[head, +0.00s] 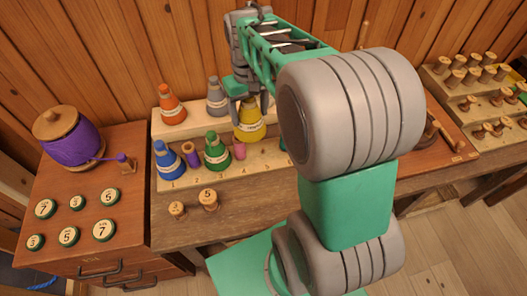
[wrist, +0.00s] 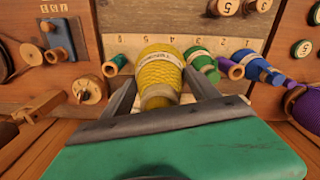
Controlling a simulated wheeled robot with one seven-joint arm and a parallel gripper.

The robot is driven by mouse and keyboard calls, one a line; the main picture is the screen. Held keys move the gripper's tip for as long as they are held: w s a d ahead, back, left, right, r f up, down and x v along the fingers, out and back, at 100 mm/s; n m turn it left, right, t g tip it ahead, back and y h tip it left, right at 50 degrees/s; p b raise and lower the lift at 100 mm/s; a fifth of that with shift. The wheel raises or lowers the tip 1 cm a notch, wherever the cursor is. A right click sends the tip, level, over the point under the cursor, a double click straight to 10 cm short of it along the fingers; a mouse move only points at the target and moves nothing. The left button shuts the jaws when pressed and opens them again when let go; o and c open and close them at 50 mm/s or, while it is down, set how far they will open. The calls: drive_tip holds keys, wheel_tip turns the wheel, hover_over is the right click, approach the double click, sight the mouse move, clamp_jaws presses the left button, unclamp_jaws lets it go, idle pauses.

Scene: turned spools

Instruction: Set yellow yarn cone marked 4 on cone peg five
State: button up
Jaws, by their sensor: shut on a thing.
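The yellow yarn cone (head: 250,126) with a pale label band is between the fingers of my gripper (head: 249,103), narrow end toward the gripper. It also shows in the wrist view (wrist: 159,72), with a finger on each side; I cannot read a 4 on its band. The cone is over the stepped cone rack (head: 190,133), right of the green cone. I cannot tell whether its base touches the rack. Numbers run along the rack's front row; peg five cannot be made out clearly and may be hidden by the cone or my arm.
Blue (head: 167,160) and green (head: 216,152) cones stand in the front row, with purple (head: 191,154) and pink (head: 239,149) spools beside them. Orange (head: 172,104) and grey (head: 217,96) cones stand behind. A purple yarn spool (head: 70,137) sits on the left cabinet.

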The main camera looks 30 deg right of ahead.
drive_tip(key=shift+w+d+p, duration=0.15)
drive_tip(key=shift+w+d, duration=0.05)
drive_tip(key=shift+d, duration=0.65)
drive_tip(key=shift+w+d+p, duration=0.1)
drive_tip(key=shift+w+d, duration=0.15)
drive_tip(key=shift+d, duration=0.6)
drive_tip(key=shift+w+d+p, duration=0.15)
drive_tip(key=shift+w+d, duration=0.05)
drive_tip(key=shift+d, duration=0.65)
drive_tip(key=shift+a, duration=0.1)
drive_tip(key=shift+f+n+b, duration=0.75)
drive_tip(key=shift+f+b, duration=0.5)
drive_tip(key=shift+f, duration=1.2)
drive_tip(key=shift+f+n+b, duration=0.8)
drive_tip(key=shift+f+b, duration=0.45)
drive_tip(key=shift+f, duration=1.15)
drive_tip(key=shift+f+n+b, duration=0.75)
drive_tip(key=shift+f+b, duration=0.5)
drive_tip(key=shift+f, duration=1.2)
drive_tip(key=shift+f, duration=0.6)
drive_tip(key=o, duration=1.6)
drive_tip(key=shift+s, duration=0.1)
wheel_tip(320, 180, up, 11)
drive_tip(key=p, duration=0.7)
